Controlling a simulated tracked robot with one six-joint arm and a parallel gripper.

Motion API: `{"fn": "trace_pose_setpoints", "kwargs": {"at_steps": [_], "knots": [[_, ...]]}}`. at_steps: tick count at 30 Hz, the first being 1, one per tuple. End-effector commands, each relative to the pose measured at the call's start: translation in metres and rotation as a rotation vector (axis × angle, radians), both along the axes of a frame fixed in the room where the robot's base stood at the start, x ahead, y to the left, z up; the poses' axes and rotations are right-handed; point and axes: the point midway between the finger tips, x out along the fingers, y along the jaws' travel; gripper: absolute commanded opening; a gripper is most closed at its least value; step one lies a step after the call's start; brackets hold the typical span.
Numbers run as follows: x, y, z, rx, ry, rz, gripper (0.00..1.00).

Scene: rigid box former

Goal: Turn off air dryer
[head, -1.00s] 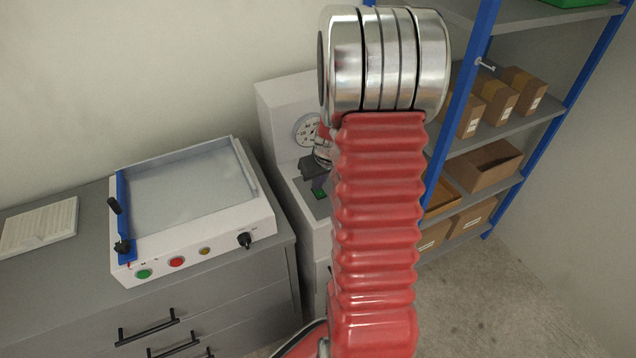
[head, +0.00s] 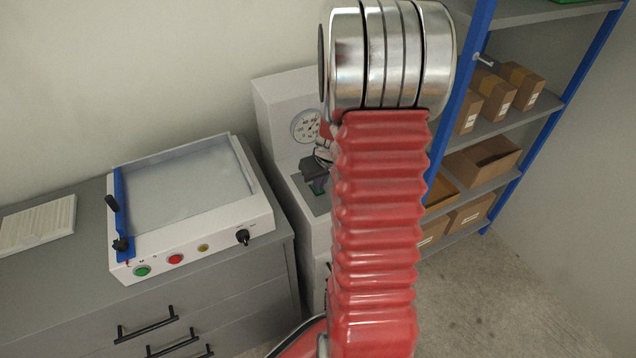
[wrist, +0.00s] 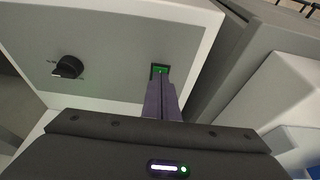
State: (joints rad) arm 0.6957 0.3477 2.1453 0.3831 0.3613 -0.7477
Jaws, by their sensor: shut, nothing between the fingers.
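The air dryer (head: 287,99) is a white cabinet with a round dial gauge, standing against the wall right of the drawer unit and partly hidden by my arm. In the wrist view its light panel (wrist: 112,60) carries a black rotary knob (wrist: 68,67) and a small green-lit switch (wrist: 159,70). My gripper (wrist: 161,82) is shut and empty, its dark fingertips at the lower edge of the switch. I cannot tell whether they touch it.
A white box former (head: 195,240) with a blue bar and coloured buttons sits on the grey drawer unit (head: 235,290) to the left. Blue-framed shelves (head: 451,122) with cardboard boxes stand to the right. The floor (head: 500,300) at lower right is clear.

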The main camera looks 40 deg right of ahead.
Motion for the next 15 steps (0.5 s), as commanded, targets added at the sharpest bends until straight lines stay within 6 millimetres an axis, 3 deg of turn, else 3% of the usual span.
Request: {"fn": "trace_pose_setpoints", "kwargs": {"at_steps": [8, 15], "knots": [[0.000, 0.001, 0.013, -0.001, -0.003, 0.002, 0.00], [-0.003, 0.002, 0.044, -0.002, -0.002, 0.004, 0.00]]}}
